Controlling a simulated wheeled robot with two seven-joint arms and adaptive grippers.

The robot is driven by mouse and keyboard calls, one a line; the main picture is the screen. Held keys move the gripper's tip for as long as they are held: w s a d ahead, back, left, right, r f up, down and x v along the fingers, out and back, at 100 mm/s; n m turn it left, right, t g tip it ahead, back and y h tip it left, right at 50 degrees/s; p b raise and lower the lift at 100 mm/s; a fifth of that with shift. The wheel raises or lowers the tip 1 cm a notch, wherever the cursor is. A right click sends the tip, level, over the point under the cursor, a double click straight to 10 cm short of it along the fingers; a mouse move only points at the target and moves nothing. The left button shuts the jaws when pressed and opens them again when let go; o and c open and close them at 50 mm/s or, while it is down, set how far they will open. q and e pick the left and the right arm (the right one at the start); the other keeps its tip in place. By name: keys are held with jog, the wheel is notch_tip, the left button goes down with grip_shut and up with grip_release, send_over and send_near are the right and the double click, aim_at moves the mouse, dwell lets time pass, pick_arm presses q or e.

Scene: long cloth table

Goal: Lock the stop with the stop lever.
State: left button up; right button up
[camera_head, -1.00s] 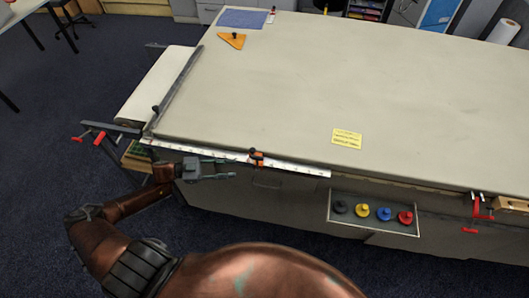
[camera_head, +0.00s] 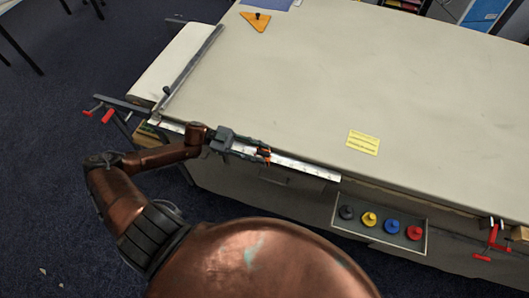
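The stop (camera_head: 266,157), orange and black, sits on the white ruler rail (camera_head: 305,169) along the table's near edge. Its lever is too small and too covered to make out. My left gripper (camera_head: 267,154) reaches along the rail from the left, with its fingertips at the stop. The two fingers look apart, one on each side of the stop; whether they touch it I cannot tell. My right gripper is not in view.
The cloth table (camera_head: 370,90) is mostly clear, with a yellow label (camera_head: 363,142) near the front. A long dark bar (camera_head: 190,70) lies along the left edge. A tray (camera_head: 341,229) of coloured knobs and red clamps (camera_head: 493,240) are at the front right.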

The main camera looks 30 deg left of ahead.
pick_arm(q)
jog(key=shift+w+d, duration=0.1)
jog(key=shift+d, duration=0.5)
jog(key=shift+w+d, duration=0.1)
jog(key=shift+d, duration=0.4)
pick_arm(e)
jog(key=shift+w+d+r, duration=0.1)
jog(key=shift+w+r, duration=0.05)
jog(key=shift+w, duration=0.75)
pick_arm(q)
grip_shut()
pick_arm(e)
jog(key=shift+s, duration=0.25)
pick_arm(q)
jog(key=shift+a, duration=0.1)
